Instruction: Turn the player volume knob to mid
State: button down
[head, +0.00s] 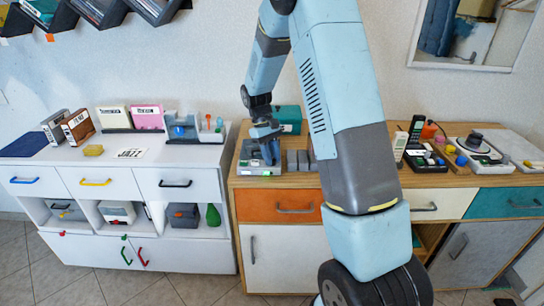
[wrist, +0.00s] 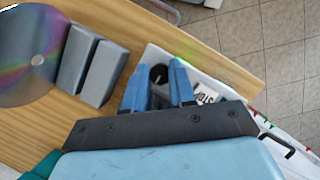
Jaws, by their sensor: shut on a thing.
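The player (head: 247,166) is a pale flat unit on the wooden cabinet top, left of my arm. In the wrist view its light casing (wrist: 152,54) shows beyond my fingers. A dark round volume knob (wrist: 158,74) sits between the blue fingertips. My gripper (head: 271,161) points down over the player, and in the wrist view its fingers (wrist: 158,86) are on both sides of the knob, shut on it. The knob's mark and exact setting cannot be made out. My gripper hides the knob in the head view.
Two grey blocks (wrist: 103,72) and a shiny disc (wrist: 25,50) lie close to the player. A teal box (head: 288,119) stands behind my gripper. A phone-like device (head: 415,131) and a tray of coloured items (head: 430,165) are right of my arm. A white cabinet (head: 110,155) stands left.

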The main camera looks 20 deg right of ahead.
jog(key=c, duration=1.2)
grip_release()
jog(key=v, duration=1.3)
jog(key=shift+r, duration=0.35)
